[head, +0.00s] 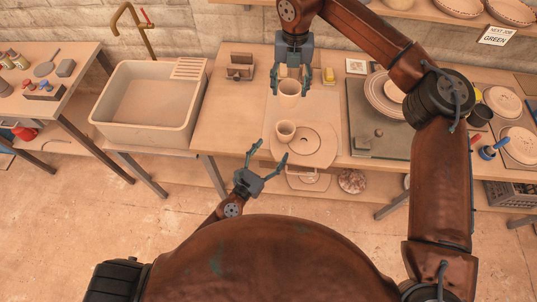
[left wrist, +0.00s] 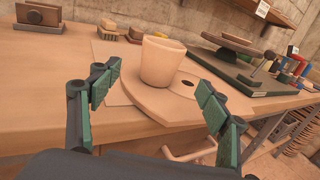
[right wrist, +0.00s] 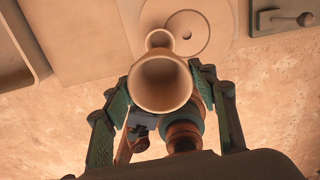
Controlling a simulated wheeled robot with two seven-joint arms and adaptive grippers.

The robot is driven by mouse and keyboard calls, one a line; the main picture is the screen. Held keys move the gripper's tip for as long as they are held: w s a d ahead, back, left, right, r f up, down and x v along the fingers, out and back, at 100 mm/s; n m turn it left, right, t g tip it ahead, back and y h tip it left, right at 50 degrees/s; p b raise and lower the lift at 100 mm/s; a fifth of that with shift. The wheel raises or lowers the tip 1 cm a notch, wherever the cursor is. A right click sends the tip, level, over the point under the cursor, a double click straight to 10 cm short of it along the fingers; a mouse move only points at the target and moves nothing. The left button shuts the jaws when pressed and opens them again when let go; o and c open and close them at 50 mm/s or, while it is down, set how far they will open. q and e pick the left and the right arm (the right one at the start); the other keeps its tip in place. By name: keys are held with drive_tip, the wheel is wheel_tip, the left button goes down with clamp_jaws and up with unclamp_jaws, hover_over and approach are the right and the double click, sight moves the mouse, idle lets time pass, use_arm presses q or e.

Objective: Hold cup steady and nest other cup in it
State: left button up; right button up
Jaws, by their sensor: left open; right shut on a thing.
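One pale clay cup (head: 285,132) stands upright on a round board (head: 326,148) near the table's front edge. It also shows in the left wrist view (left wrist: 160,62), beyond and between the open fingers. My left gripper (head: 267,156) is open and empty, in front of this cup and apart from it. My right gripper (head: 289,91) is shut on another clay cup (head: 289,86), held behind the standing cup in the head view. In the right wrist view the held cup (right wrist: 160,84) shows its open mouth between the fingers, with the standing cup (right wrist: 158,38) beyond it.
A sink (head: 150,105) stands left of the table. A wooden holder (head: 240,66) and a yellow sponge (head: 328,75) lie at the back. A dark green board (head: 372,125) with plates is on the right. Table space left of the cups is clear.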

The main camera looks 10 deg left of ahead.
sight(289, 127)
use_arm(q)
drive_tip(key=x, duration=1)
drive_tip(key=shift+d, duration=0.15)
drive_tip(key=c, duration=1.3)
use_arm(e)
wheel_tip(289, 127, down, 14)
drive_tip(key=m, duration=0.1)
drive_tip(key=shift+w+f, duration=0.15)
drive_tip(key=shift+f, duration=0.1)
